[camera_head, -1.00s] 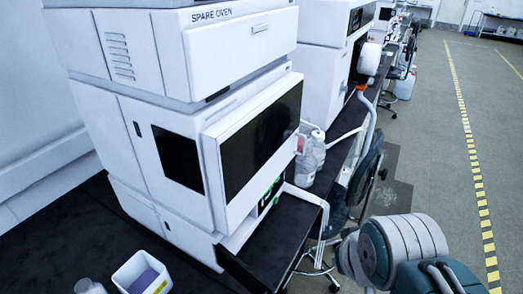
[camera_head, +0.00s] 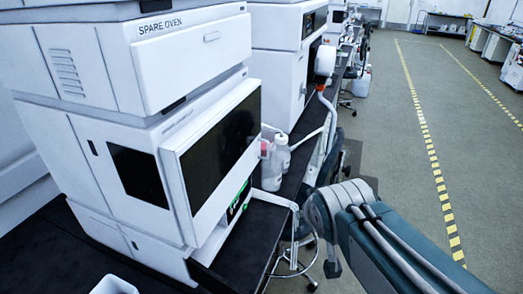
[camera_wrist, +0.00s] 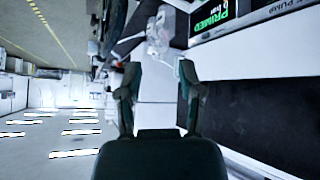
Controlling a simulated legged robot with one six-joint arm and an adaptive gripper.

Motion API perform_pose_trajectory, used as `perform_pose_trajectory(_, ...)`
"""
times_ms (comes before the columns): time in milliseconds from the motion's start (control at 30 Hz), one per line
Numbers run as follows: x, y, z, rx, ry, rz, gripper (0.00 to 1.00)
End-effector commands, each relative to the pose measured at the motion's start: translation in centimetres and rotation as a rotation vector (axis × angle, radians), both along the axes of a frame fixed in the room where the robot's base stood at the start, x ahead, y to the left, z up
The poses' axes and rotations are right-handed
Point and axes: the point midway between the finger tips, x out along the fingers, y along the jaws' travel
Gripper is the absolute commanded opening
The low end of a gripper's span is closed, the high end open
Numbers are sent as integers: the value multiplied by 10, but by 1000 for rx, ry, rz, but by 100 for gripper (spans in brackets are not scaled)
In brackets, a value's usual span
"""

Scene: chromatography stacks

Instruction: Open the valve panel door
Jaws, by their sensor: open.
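The instrument stack with a "SPARE OVEN" label (camera_head: 130,140) stands on a dark bench at left in the head view. A white-framed panel with a dark window (camera_head: 215,150) sits on its front and looks shut. No label marks it as the valve panel door. In the wrist view, my gripper (camera_wrist: 160,70) is open and empty, its two fingers apart. A white surface lies beyond the fingers. A green "PRIMED" display (camera_wrist: 218,20) and a pump label (camera_wrist: 285,10) show at upper right. In the head view the gripper itself cannot be made out.
Bottles (camera_head: 273,160) stand on the bench beside the stack. A second white instrument (camera_head: 285,75) stands farther along. A stool (camera_head: 300,270) is near my arm. A white container (camera_head: 113,286) is at the lower edge. The floor aisle at right (camera_head: 400,150) is clear.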

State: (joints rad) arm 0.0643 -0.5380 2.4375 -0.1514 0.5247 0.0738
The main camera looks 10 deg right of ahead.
Motion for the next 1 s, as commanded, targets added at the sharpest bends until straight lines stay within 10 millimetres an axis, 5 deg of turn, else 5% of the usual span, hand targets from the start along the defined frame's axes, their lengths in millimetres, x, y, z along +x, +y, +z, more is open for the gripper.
perform_pose_trajectory(200,73,-24,2,-63,-176,13,48)
perform_pose_trajectory(500,156,-41,-6,-85,-410,114,48)
perform_pose_trajectory(800,213,-41,-32,-4,-620,277,48)
perform_pose_trajectory(1000,232,-37,-56,109,-743,394,48)
